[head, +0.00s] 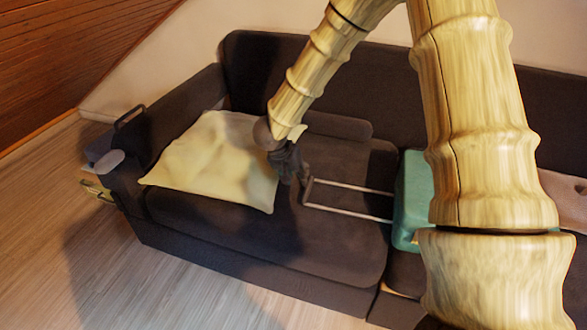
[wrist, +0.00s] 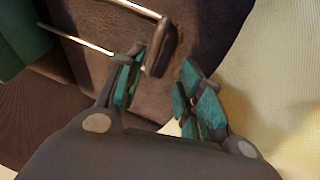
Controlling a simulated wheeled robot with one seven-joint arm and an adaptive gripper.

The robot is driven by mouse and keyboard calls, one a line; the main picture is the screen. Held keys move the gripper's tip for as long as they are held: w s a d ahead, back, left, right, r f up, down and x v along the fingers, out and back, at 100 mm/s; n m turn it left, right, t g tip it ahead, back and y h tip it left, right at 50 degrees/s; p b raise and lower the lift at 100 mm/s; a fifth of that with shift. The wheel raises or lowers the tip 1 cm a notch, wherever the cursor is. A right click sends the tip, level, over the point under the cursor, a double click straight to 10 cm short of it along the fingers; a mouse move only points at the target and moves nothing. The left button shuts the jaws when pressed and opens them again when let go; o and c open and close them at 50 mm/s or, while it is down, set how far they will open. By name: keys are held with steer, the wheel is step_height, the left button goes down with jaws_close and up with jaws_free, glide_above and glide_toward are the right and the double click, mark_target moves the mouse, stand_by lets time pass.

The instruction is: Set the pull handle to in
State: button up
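A teal suitcase (head: 408,205) lies on the sofa, partly hidden behind my arm in the head view. Its pull handle (head: 350,186) is extended to the left, with two thin metal rods and a dark grip bar at the end. My gripper (head: 290,165) is at the left of that grip bar, low over the seat. In the wrist view the grip bar (wrist: 166,45) is just ahead of my gripper (wrist: 162,85), close to the left finger. The fingers are apart with nothing between their tips. I cannot tell whether the left finger touches the bar.
A cream pillow (head: 215,160) lies on the dark sofa (head: 270,245), left of my gripper; it also shows in the wrist view (wrist: 285,80). The sofa backrest rises behind. A dark looped handle (head: 130,115) stands by the left armrest. The wooden floor in front is clear.

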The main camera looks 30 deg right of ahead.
mark_target(308, 185)
steer(key=shift+v, duration=0.95)
steer(key=shift+d+p, duration=0.1)
steer(key=shift+p, duration=0.2)
steer(key=x, duration=0.4)
steer(key=d+b+x, duration=0.1)
steer(key=x, duration=0.2)
steer(key=b+x, duration=0.1)
steer(key=x, duration=0.3)
steer(key=shift+w+d+r, duration=0.1)
steer(key=shift+w+d, duration=0.25)
steer(key=shift+d, duration=0.1)
steer(key=shift+c, duration=0.3)
jaws_close()
